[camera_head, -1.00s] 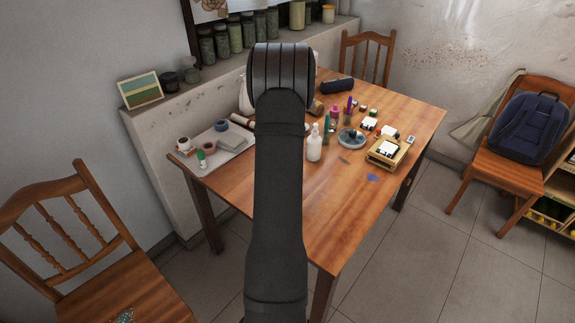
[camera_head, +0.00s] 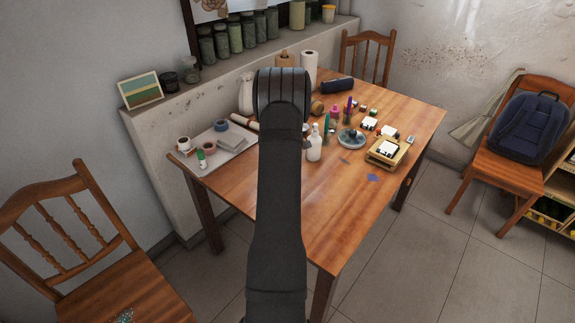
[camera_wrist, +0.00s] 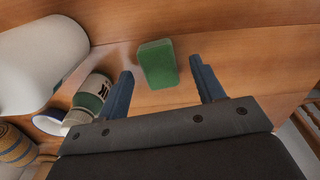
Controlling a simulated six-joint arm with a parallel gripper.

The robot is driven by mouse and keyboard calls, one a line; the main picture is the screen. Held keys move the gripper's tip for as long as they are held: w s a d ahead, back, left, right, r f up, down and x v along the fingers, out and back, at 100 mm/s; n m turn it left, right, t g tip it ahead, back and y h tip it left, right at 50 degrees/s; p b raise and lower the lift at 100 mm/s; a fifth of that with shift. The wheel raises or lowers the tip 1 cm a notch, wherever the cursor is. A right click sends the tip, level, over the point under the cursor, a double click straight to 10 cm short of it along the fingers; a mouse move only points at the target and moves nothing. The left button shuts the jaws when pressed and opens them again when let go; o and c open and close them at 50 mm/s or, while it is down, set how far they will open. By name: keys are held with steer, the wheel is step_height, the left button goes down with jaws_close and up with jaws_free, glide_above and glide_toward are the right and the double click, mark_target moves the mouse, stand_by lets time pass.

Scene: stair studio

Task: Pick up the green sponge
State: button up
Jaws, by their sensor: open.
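A green sponge (camera_wrist: 158,64) lies on the wooden table in the wrist view, in the upper middle. My gripper (camera_wrist: 160,78) shows there with two blue fingers spread apart. The sponge sits between and slightly beyond the fingertips, nearer the left finger. Nothing is held, and I cannot tell the height of the fingers above the table. In the head view my arm covers part of the table; the gripper and the sponge are hidden there.
Bare table lies to the right. In the head view, a white bottle (camera_head: 314,146), round dish (camera_head: 351,144) and tray (camera_head: 222,144) are on the table (camera_head: 330,210).

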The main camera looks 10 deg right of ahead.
steer(key=shift+f, duration=0.55)
steer(key=c, duration=1.1)
steer(key=shift+o, duration=0.2)
steer(key=shift+r, duration=0.6)
step_height(320, 180, up, 3)
steer(key=shift+f, duration=0.1)
steer(key=s+d+r, duration=0.7)
steer(key=d, duration=0.2)
steer(key=shift+s, duration=0.15)
steer(key=shift+o, duration=0.6)
steer(key=shift+c, duration=0.2)
